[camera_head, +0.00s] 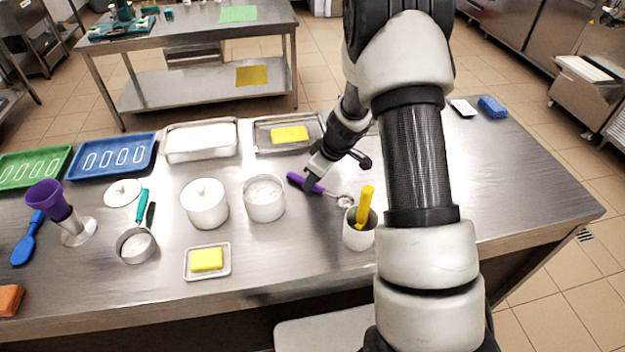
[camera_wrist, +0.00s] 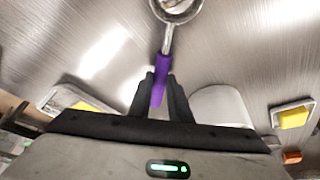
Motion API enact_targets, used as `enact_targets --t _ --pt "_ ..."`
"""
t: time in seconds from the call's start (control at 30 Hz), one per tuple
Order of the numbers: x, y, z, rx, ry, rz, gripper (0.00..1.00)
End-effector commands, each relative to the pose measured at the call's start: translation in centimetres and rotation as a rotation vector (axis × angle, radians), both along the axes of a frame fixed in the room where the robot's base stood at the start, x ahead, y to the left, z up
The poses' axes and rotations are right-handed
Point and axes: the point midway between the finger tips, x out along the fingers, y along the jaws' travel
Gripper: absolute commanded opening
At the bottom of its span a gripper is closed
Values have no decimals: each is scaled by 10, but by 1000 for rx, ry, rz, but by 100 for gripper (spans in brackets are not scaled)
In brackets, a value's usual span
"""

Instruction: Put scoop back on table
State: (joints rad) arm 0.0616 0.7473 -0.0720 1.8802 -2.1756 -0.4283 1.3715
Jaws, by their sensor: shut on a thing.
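The scoop (camera_head: 327,193) has a purple handle and a round metal head. My gripper (camera_head: 313,183) is shut on the purple handle. In the wrist view my gripper's dark fingers (camera_wrist: 160,93) stand on either side of the handle, and the scoop's metal head (camera_wrist: 177,8) reaches toward the top edge, partly cut off. I cannot tell whether the scoop touches the table.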

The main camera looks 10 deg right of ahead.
Motion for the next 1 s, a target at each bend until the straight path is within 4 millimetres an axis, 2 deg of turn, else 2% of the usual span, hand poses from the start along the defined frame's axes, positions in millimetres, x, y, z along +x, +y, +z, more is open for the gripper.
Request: enact_targets --t 0.1,0.13,0.23,0.6,0.77,1.0 --pt "0 0 -3 0 2 -1 0" --pt "0 0 -3 0 2 -1 19" --pt "0 0 -3 0 0 -1 36" --pt "0 0 2 0 -2 1 36" --pt "-6 -6 26 -3 -2 1 36" --pt "-20 -20 75 0 -3 0 36"
